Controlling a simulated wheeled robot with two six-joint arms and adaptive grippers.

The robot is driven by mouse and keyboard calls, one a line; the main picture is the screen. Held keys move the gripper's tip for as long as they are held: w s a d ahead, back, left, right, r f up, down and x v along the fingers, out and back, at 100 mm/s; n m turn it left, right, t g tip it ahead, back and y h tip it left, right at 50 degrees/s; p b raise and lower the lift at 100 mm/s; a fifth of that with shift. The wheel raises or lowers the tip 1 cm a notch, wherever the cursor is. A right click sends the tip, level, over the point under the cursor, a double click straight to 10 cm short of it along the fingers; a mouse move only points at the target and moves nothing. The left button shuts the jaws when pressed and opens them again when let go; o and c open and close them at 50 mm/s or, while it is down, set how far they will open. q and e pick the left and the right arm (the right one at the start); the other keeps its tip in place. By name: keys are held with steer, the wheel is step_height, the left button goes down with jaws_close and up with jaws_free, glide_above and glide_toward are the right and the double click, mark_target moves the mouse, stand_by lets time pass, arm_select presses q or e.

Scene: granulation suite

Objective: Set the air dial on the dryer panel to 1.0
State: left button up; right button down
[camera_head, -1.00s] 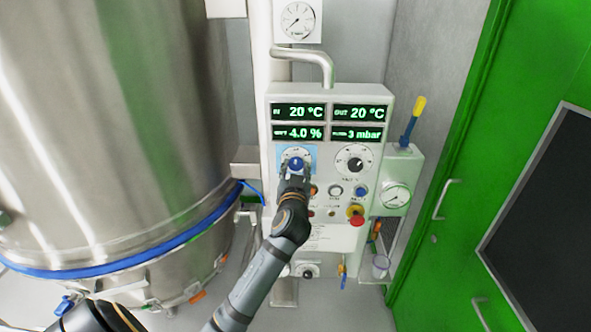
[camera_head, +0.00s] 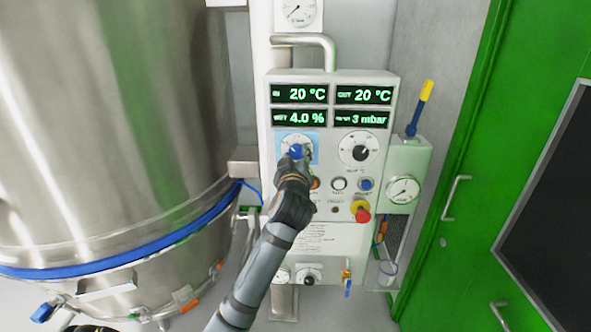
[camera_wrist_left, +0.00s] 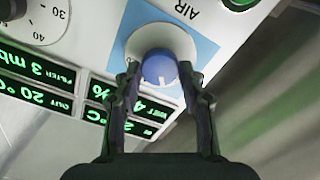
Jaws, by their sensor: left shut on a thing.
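The dryer panel (camera_head: 318,200) is a light grey box with four green-lit readouts at its top. The air dial (camera_head: 295,151) has a blue knob on a white round scale, set on a light blue square below the left readouts. In the left wrist view the blue knob (camera_wrist_left: 158,68) sits between my two fingers, under the upside-down word AIR. My left gripper (camera_head: 297,157) is shut on the knob, its fingertips on either side. The gripper hides the dial's lower part, and I cannot read its setting.
A second dial with a black knob (camera_head: 361,149) is to the right. Below it are several buttons and a red emergency knob (camera_head: 362,215). A large steel vessel (camera_head: 100,120) stands left, a green door (camera_head: 470,200) right. A gauge (camera_head: 403,189) hangs beside the panel.

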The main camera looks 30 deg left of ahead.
arm_select(q)
steer(key=n+b, duration=0.3)
steer(key=n, duration=0.1)
steer(key=shift+f+b, duration=0.25)
steer(key=shift+b, duration=0.15)
steer(key=shift+r+n+b, duration=0.1)
steer(key=shift+n+b, duration=0.2)
steer(key=shift+r, duration=0.1)
steer(key=o, duration=1.2)
steer(key=shift+w, duration=0.4)
steer(key=shift+c, duration=0.2)
steer(key=shift+s, duration=0.1)
steer(key=shift+s, duration=0.1)
